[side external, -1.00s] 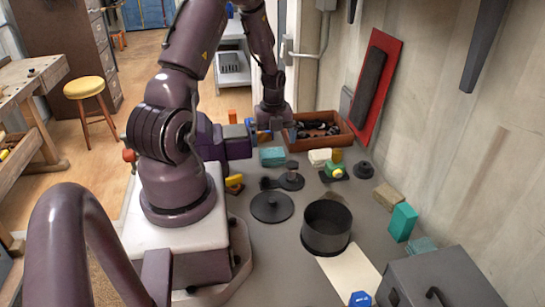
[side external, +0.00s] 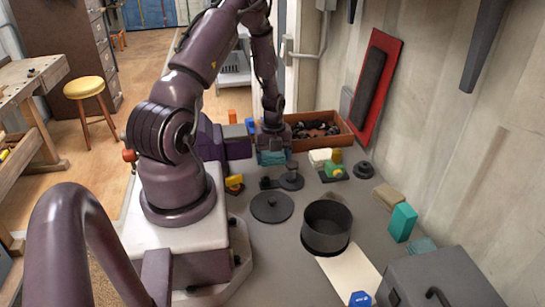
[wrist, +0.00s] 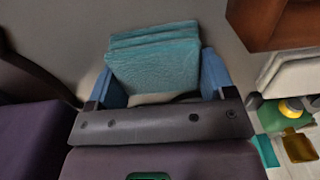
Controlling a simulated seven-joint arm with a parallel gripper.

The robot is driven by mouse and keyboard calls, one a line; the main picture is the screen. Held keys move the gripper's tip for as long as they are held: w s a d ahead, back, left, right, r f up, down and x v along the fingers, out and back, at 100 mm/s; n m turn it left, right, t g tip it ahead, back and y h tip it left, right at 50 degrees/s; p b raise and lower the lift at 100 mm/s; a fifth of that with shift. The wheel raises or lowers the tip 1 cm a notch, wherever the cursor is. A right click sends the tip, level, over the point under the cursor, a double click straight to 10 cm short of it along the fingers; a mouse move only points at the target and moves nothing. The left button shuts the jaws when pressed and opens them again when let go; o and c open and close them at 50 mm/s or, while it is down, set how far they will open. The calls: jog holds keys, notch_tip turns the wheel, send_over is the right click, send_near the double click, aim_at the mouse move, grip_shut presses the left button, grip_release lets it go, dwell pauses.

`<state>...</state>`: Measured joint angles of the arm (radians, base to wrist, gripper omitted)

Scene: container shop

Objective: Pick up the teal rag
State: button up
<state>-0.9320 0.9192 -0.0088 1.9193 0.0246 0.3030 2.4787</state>
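The teal rag (wrist: 153,60) is a folded, layered stack lying on the grey bench, and it fills the middle of the wrist view. In the side view the rag (side external: 272,158) is partly hidden below my gripper (side external: 272,147). In the wrist view my gripper (wrist: 160,82) has its blue fingers apart, one on each side of the rag's near part. I cannot tell whether the fingers touch the rag.
A brown wooden tray (side external: 346,143) of dark parts stands close behind on the right. A white block (side external: 319,156) and small colored blocks are just right of the rag. A purple box (side external: 237,142) is to its left. A black pot (side external: 327,228) stands nearer.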

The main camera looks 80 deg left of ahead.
aim_at(273, 154)
jog(key=shift+r, duration=0.1)
jog(key=shift+c, duration=0.3)
notch_tip(273, 154, up, 18)
dwell(0.4)
